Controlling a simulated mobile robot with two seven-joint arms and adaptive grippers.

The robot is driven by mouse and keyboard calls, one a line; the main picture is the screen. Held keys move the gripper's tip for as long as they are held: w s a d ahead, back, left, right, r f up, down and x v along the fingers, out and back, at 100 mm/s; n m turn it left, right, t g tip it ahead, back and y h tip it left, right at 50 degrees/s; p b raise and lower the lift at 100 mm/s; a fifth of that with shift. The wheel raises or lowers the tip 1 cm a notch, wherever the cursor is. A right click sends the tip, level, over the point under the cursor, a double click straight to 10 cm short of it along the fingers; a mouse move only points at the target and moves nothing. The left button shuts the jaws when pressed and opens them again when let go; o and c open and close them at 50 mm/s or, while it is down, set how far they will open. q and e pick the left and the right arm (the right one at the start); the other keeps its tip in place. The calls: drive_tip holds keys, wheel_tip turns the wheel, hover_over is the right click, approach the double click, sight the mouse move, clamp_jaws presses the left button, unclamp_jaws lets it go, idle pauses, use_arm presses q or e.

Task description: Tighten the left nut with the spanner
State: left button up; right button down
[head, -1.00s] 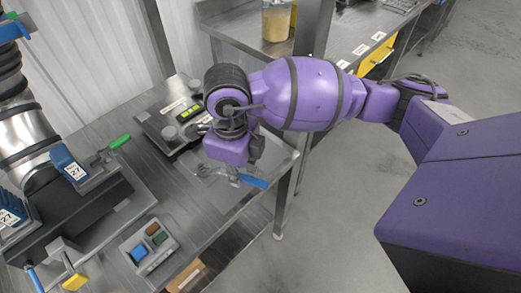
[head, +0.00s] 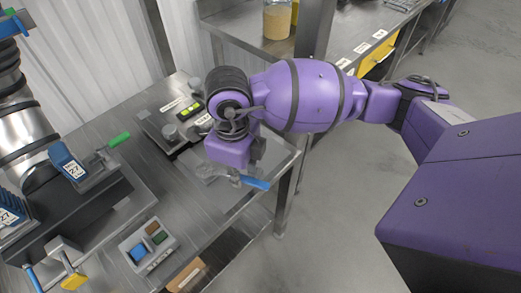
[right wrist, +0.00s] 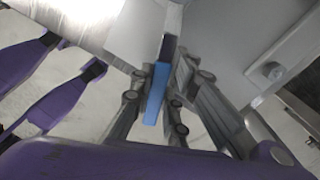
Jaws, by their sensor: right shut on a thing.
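A blue-handled spanner (head: 257,184) is at my right gripper (head: 234,173), over the right side of the steel table. Its grey head points left in the head view. In the right wrist view my right gripper (right wrist: 155,97) is shut on the blue handle (right wrist: 155,98) between its two fingers. The purple arm hides most of the gripper in the head view. I cannot make out the left nut in either view. My left gripper is in neither view.
A tray of coloured blocks (head: 150,243) lies near the front edge. A device with buttons (head: 165,130) stands behind my right gripper.

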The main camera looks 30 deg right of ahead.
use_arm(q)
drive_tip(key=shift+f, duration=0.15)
use_arm(e)
drive_tip(key=shift+w+f, duration=0.1)
drive_tip(key=shift+f, duration=0.05)
idle(0.4)
drive_tip(key=shift+a, duration=0.1)
drive_tip(key=shift+s+a+m+p, duration=0.3)
drive_tip(key=shift+m, duration=0.2)
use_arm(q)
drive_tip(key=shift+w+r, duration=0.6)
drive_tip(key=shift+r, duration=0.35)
use_arm(e)
drive_tip(key=shift+s+a+m, duration=0.2)
drive_tip(key=shift+a+m, duration=0.05)
drive_tip(key=shift+m, duration=0.15)
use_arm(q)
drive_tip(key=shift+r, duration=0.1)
use_arm(e)
drive_tip(key=shift+s+a+m+p, duration=0.25)
drive_tip(key=shift+a+m+p, duration=0.25)
drive_tip(key=shift+m+p, duration=0.2)
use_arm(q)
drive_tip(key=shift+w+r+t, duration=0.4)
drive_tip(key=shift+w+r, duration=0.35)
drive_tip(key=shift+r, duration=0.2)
use_arm(e)
drive_tip(key=shift+s+a, duration=0.1)
drive_tip(key=shift+a, duration=0.05)
